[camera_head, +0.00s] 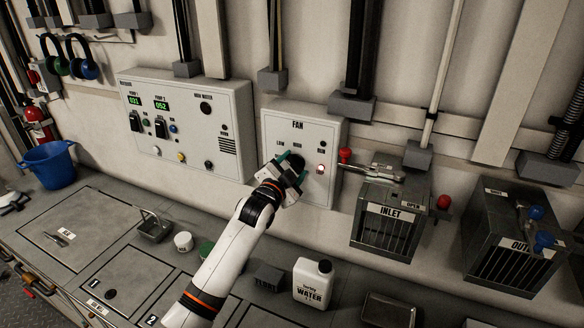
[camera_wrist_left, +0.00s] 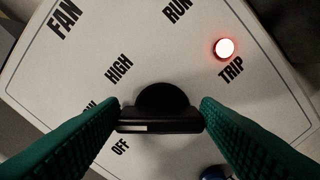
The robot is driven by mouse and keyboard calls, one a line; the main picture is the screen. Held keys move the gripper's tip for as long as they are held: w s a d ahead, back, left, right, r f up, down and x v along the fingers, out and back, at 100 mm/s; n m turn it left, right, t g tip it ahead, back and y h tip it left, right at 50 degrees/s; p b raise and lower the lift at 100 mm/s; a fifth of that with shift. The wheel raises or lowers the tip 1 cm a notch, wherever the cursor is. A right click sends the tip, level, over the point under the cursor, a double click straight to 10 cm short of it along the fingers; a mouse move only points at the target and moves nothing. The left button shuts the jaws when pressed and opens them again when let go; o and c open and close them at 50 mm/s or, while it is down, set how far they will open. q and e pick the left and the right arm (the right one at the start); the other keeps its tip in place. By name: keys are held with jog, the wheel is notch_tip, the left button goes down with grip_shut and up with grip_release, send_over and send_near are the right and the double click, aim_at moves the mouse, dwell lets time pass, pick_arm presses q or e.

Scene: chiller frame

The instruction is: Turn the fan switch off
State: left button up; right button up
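The fan panel (camera_head: 331,134) is a pale box on the wall, and it fills the left wrist view (camera_wrist_left: 190,70). Its black fan switch (camera_wrist_left: 163,98) is a round knob with a bar across it and a white mark at the bar's left end. HIGH is printed above that end, OFF below it, and a label at its left is mostly hidden by a finger. My left gripper (camera_head: 292,167) has its teal fingers at both ends of the bar, with no gap visible between fingers and bar. In the head view the gripper partly covers the switch. My right gripper is not in view.
A red TRIP lamp (camera_wrist_left: 225,48) glows on the panel. A red-knobbed lever (camera_head: 345,156) and the inlet box (camera_head: 391,213) stand close at the right. A pump panel (camera_head: 188,121) is at the left. A water jug (camera_head: 312,284) stands on the counter below.

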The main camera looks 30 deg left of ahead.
pick_arm(q)
jog(key=c, duration=0.5)
jog(key=shift+o, duration=0.2)
jog(key=shift+n, duration=0.4)
jog(key=n+p, duration=0.1)
jog(key=n, duration=0.2)
jog(key=shift+a+n+p, duration=0.1)
jog(key=shift+n+p, duration=0.2)
jog(key=shift+p, duration=0.05)
jog(key=n+p, duration=0.1)
jog(key=n, duration=0.3)
jog(key=shift+a+n, duration=0.1)
jog(key=shift+n, duration=0.3)
jog(key=o, duration=1)
